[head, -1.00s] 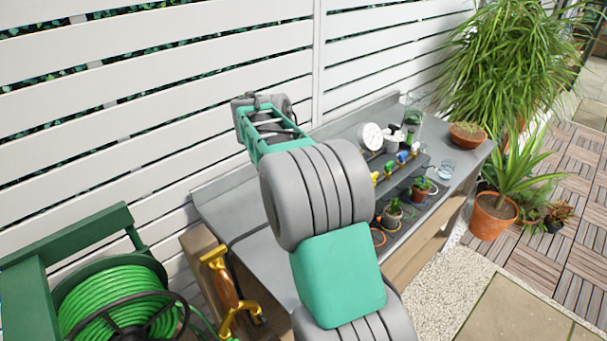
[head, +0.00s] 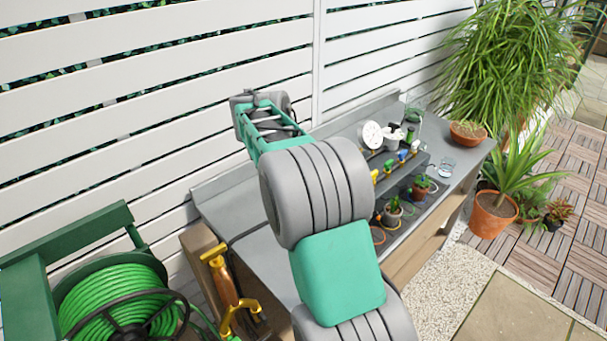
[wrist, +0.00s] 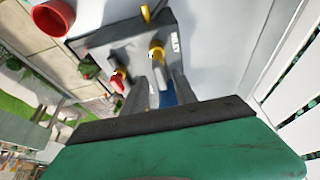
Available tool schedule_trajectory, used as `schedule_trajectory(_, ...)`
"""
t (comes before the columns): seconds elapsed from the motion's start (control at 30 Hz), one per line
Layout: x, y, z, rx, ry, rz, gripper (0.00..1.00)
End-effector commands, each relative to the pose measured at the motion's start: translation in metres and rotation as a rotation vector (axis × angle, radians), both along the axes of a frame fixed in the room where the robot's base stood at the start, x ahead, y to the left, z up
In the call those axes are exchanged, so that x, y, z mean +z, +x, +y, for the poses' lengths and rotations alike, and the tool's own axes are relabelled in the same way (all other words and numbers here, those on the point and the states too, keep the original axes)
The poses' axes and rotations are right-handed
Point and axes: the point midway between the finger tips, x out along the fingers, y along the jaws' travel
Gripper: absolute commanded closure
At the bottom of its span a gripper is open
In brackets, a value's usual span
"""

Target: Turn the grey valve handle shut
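A row of small coloured valves (head: 388,167) sits on the dark grey rack on the bench, with yellow, green, blue and pale parts. I cannot pick out the grey handle for sure. In the wrist view a yellow valve part (wrist: 155,50) and a red one (wrist: 118,82) show beyond the fingers. My gripper (wrist: 165,88) has its two grey fingers apart, with a blue part visible between or behind them. I see no clear grip on a handle.
A white round gauge (head: 371,136) stands behind the valves. A slatted fence is behind.

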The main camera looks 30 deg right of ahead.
Motion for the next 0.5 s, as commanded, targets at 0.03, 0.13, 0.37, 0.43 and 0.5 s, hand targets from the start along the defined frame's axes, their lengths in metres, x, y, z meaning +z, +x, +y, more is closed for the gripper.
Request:
schedule_trajectory(0.03,0.007,0.001,0.002,0.002,-0.001,-0.005,0.66)
schedule_trajectory(0.13,0.025,0.001,0.01,0.003,0.0,-0.005,0.66)
schedule_trajectory(0.37,0.064,-0.002,0.026,0.002,-0.001,-0.002,0.66)
schedule_trajectory(0.43,0.069,-0.003,0.028,0.001,-0.001,-0.003,0.66)
schedule_trajectory(0.5,0.07,-0.003,0.029,0.001,0.0,-0.002,0.66)
